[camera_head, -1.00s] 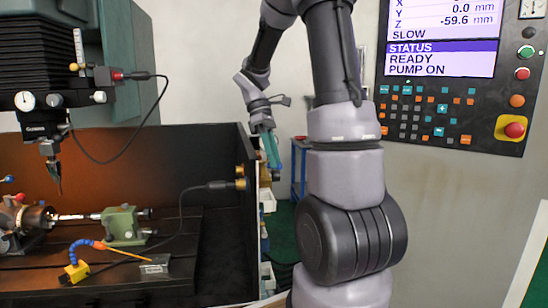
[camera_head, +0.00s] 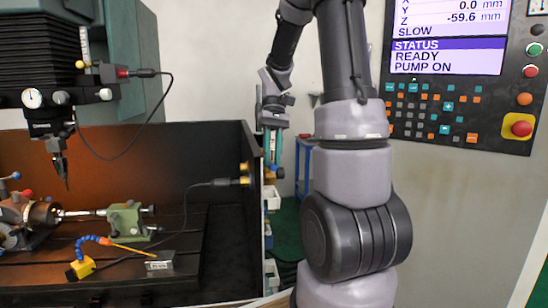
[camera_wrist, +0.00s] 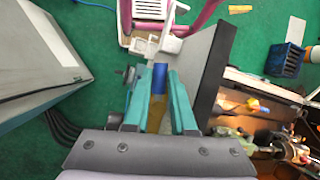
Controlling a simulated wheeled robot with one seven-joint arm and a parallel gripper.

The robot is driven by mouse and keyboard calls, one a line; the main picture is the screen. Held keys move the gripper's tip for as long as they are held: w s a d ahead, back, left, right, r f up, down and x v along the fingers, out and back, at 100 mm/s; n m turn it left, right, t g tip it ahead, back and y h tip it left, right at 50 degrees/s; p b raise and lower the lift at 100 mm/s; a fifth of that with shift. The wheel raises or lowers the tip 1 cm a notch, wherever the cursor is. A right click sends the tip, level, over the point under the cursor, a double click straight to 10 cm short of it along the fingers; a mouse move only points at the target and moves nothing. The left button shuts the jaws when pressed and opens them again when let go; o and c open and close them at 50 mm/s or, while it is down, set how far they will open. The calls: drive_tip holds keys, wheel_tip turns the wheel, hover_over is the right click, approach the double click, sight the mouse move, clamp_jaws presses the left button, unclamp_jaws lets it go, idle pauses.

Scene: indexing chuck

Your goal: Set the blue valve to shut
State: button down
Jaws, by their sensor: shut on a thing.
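My gripper (camera_head: 273,160) hangs fingers-down just outside the right wall of the machine enclosure in the head view. In the wrist view its two teal fingers (camera_wrist: 160,80) are closed around a blue piece (camera_wrist: 159,76), which I take to be the blue valve's handle. A golden-brown part shows between the fingers, below the blue.
Brass fittings (camera_head: 243,168) with a black cable sit on the enclosure wall (camera_head: 252,215) left of my gripper. A blue cart (camera_head: 304,160) stands behind. The control panel (camera_head: 465,80) is at upper right.

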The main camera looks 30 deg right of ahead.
drive_tip(key=shift+a+m, duration=0.1)
drive_tip(key=shift+m, duration=0.3)
drive_tip(key=c, duration=0.8)
unclamp_jaws()
drive_tip(key=shift+o, duration=0.2)
